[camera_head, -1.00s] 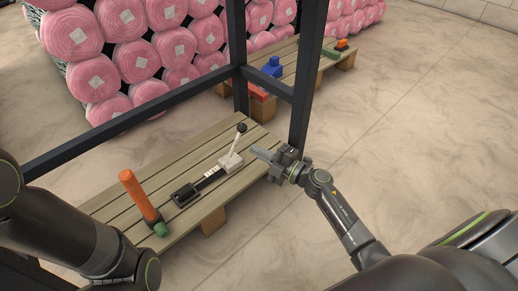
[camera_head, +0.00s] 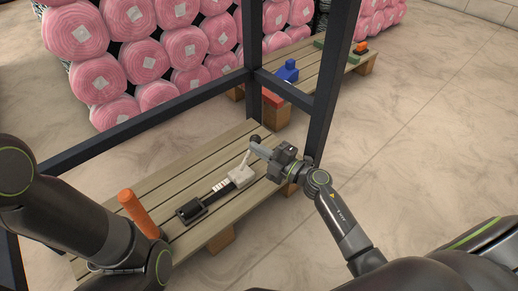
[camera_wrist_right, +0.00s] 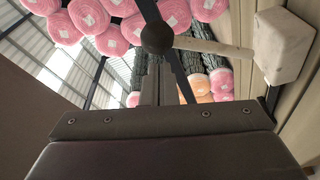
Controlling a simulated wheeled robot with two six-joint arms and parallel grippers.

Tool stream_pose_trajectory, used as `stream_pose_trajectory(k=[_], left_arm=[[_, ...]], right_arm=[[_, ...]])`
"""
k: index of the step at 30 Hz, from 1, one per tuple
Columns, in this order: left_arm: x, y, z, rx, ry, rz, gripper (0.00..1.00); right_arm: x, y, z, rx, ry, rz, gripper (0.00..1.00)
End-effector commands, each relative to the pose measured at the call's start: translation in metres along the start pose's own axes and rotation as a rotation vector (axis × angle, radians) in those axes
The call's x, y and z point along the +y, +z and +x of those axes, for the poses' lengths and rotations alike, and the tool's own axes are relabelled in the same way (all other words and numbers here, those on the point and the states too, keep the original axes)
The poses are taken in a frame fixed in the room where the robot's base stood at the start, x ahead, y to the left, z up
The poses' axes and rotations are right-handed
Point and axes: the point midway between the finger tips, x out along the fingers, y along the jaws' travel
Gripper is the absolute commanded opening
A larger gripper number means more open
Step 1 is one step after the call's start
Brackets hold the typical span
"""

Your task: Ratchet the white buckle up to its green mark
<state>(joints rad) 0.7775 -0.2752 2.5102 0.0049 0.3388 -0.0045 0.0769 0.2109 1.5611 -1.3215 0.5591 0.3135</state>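The white buckle (camera_head: 241,176) sits on a black strap on the wooden pallet (camera_head: 150,180), with white stripes on the strap beside it. A pale lever rises from the buckle to a black ball knob (camera_head: 255,139). My right gripper (camera_head: 254,149) is shut, its fingertips close beside the knob. In the right wrist view the knob (camera_wrist_right: 157,38) shows just past the closed fingers (camera_wrist_right: 160,82), with the buckle (camera_wrist_right: 284,45) at upper right. I cannot tell whether they touch. No green mark can be made out on the strap. My left gripper is out of view.
A dark metal frame (camera_head: 335,90) stands around the pallet. An orange cylinder (camera_head: 138,212) stands at the near left, partly behind my left arm. A second pallet (camera_head: 318,78) behind holds a blue object (camera_head: 287,71). Pink rolls (camera_head: 140,65) are stacked behind. The right floor is clear.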

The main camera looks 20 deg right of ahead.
Motion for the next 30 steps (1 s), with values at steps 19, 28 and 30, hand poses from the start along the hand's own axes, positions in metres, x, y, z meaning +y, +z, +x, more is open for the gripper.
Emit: stream_pose_trajectory(k=[19,28,30], left_arm=[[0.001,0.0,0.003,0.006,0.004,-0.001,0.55],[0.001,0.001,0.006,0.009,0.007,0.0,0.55],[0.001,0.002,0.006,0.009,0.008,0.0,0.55]], right_arm=[[-0.001,0.012,-0.003,-0.001,0.026,0.109,0.0],[-0.004,0.028,-0.006,-0.002,0.061,0.252,0.0],[-0.007,0.034,-0.008,-0.003,0.074,0.308,0.0]])
